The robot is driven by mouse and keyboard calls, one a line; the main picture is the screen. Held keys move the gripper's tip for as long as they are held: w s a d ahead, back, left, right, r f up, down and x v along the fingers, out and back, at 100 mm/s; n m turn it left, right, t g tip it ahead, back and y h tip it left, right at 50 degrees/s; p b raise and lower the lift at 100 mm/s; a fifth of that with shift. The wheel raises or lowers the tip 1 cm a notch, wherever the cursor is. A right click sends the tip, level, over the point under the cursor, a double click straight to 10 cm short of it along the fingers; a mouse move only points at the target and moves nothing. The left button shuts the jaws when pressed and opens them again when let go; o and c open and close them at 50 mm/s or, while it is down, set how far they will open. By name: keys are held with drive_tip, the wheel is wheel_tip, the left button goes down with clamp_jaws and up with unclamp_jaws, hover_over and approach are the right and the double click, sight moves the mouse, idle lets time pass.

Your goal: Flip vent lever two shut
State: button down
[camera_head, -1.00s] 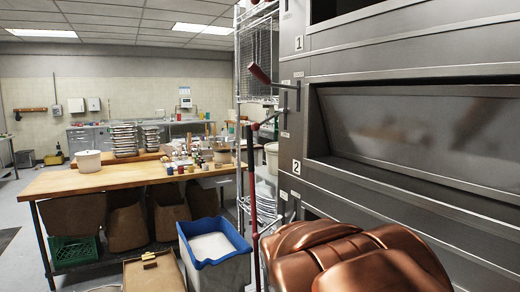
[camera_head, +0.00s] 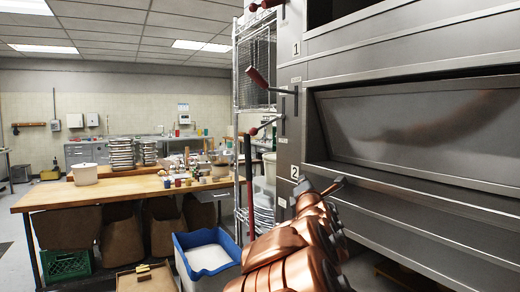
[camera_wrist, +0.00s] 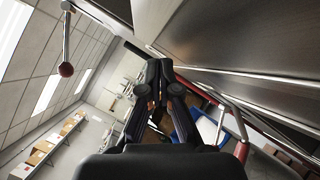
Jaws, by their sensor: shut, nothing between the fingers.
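Levers stick out from the left edge of the steel oven front. In the head view, a ball-knob lever (camera_head: 254,131) angles down-left above the "2" plate (camera_head: 295,172). A red-grip lever (camera_head: 257,78) tilts up-left above it, below the "1" plate (camera_head: 296,48). Which one is vent lever two, I cannot tell for certain. In the wrist view, one red-knobbed lever (camera_wrist: 66,69) is at upper left and another (camera_wrist: 241,150) at lower right. My gripper (camera_wrist: 157,68) is shut and empty, apart from both knobs. My copper arm hides part of the oven's lower front in the head view.
The oven's lower door (camera_head: 415,125) fills the right. A wire rack (camera_head: 240,70) stands just left of the oven. A wooden worktable (camera_head: 130,190) with cluttered top and a blue-rimmed bin (camera_head: 205,255) stand left. Open floor shows at far left.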

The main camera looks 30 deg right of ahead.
sight(266, 125)
drive_tip(key=n+t, duration=0.1)
drive_tip(key=w+r+n+t+y, duration=0.1)
drive_tip(key=n, duration=0.1)
drive_tip(key=w+r+n+t+b, duration=0.1)
drive_tip(key=n, duration=0.1)
drive_tip(key=shift+y, duration=0.4)
drive_tip(key=shift+w+a+f+n+t+y+b, duration=0.15)
drive_tip(key=shift+w+a+n+t+y+b, duration=0.45)
drive_tip(key=shift+n+y, duration=1.9)
drive_tip(key=shift+w+a+f+n+t+y+b, duration=0.2)
drive_tip(key=shift+a+n+t+y, duration=1.15)
drive_tip(key=shift+n, duration=1.95)
drive_tip(key=shift+w+a+f+n+t+y+b, duration=0.15)
drive_tip(key=shift+w+a+n+y+b, duration=0.35)
drive_tip(key=shift+n+y, duration=2.2)
drive_tip(key=shift+r+h, duration=0.1)
drive_tip(key=shift+h, duration=0.15)
drive_tip(key=s+r+p+x, duration=0.1)
drive_tip(key=p+x, duration=0.3)
drive_tip(key=x, duration=0.8)
drive_tip(key=shift+a+r+p, duration=0.3)
drive_tip(key=shift+r, duration=0.55)
drive_tip(key=shift+s+a+b, duration=0.1)
drive_tip(key=shift+a+b, duration=0.05)
drive_tip(key=shift+b, duration=0.35)
